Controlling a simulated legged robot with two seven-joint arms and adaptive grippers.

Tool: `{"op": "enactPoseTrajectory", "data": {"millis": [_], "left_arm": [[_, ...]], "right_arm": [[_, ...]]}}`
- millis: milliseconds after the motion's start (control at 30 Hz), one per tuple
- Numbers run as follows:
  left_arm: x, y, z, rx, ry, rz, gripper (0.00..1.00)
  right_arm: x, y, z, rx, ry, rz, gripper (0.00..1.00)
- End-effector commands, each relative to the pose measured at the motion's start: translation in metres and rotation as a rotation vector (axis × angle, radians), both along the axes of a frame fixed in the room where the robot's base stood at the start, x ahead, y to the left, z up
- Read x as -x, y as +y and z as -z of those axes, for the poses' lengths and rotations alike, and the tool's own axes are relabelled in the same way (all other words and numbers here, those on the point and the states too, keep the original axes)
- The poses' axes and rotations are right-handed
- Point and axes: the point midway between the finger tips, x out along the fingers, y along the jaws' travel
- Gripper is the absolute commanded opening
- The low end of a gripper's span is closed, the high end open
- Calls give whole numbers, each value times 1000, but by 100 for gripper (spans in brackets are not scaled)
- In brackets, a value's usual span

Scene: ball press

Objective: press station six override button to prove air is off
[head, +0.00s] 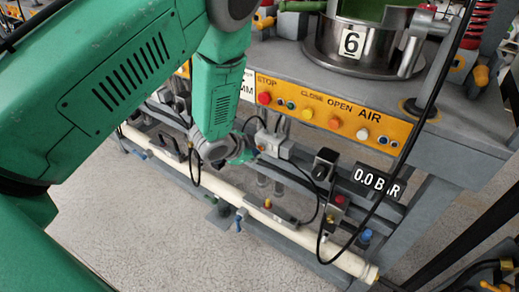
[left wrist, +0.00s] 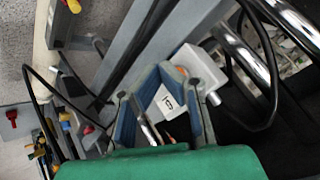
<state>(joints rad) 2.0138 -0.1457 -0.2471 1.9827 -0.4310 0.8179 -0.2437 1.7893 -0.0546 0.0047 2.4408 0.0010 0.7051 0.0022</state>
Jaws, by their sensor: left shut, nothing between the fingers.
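Station six carries a "6" plate (head: 351,43) on its steel press. Under the bench, a grey valve box (head: 272,145) hangs behind the white pipe; I cannot make out its override button in the head view. My left gripper (head: 246,158) is beside and left of this box, its fingers small and partly hidden by the wrist. In the left wrist view the left gripper (left wrist: 168,76) is shut and empty, its tips in front of a pale box (left wrist: 202,68) with a "6" tag (left wrist: 169,103). A small orange spot shows at the tips; contact is unclear. My right gripper is out of view.
An orange panel (head: 333,110) has buttons marked STOP, CLOSE, OPEN and AIR. A black display (head: 379,183) reads 0.0 BAR. A white pipe (head: 210,180) runs low along the bench front. Black hoses hang around the valve box. Floor in front is clear.

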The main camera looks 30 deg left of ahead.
Motion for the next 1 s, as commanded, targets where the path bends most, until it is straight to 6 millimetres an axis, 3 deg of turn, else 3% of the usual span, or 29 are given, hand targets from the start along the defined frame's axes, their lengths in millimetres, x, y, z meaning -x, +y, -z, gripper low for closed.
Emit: {"op": "enactPoseTrajectory", "data": {"millis": [733, 1000], "left_arm": [[-7, -1, 0, 1, -1, 1, 0], [2, 1, 0, 1, 0, -1, 0]], "right_arm": [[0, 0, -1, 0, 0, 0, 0], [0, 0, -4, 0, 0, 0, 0]]}}
